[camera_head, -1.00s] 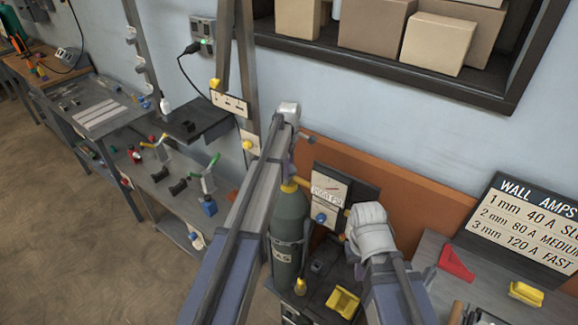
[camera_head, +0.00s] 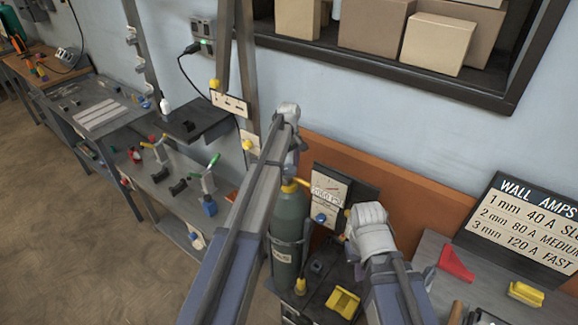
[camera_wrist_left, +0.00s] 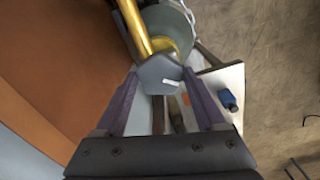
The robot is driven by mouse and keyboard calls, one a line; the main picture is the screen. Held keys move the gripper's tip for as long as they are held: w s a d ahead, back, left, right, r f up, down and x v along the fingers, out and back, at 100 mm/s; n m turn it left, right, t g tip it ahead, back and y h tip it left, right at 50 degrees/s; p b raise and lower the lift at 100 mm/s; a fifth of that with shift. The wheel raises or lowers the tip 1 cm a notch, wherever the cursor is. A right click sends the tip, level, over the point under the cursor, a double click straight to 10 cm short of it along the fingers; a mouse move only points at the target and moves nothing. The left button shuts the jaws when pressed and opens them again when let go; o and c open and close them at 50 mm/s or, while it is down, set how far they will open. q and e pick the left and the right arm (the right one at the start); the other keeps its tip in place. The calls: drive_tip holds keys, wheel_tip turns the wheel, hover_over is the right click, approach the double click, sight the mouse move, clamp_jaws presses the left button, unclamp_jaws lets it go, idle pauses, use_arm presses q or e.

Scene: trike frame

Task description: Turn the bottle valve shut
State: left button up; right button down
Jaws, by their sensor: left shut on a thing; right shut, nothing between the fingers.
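The grey-green gas bottle (camera_head: 290,215) stands upright in the head view, with a brass valve body (camera_head: 296,186) on top. My left gripper (camera_head: 292,167) reaches down to the valve from above, partly hidden by my arm. In the left wrist view, its two purple fingers (camera_wrist_left: 160,88) are shut on a dark grey faceted valve knob (camera_wrist_left: 158,74). The brass body (camera_wrist_left: 137,25) and rounded bottle top (camera_wrist_left: 180,22) lie just beyond. My right gripper (camera_head: 344,237) is shut and empty, right of the bottle near the gauge board; its fingertips are hard to make out.
A gauge board (camera_head: 328,192) with a blue knob (camera_head: 320,218) stands behind the bottle. A yellow holder (camera_head: 342,301) lies on the cart near the bottle. An orange panel (camera_head: 400,190) and wall close off the back.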

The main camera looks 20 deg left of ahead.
use_arm(q)
drive_tip(key=m, duration=1.1)
drive_tip(key=shift+s, duration=0.1)
drive_tip(key=m, duration=0.3)
drive_tip(key=shift+m, duration=0.3)
drive_tip(key=m, duration=0.3)
drive_tip(key=shift+m, duration=0.3)
drive_tip(key=m, duration=0.3)
drive_tip(key=shift+m, duration=0.4)
drive_tip(key=m, duration=0.6)
drive_tip(key=shift+m, duration=0.4)
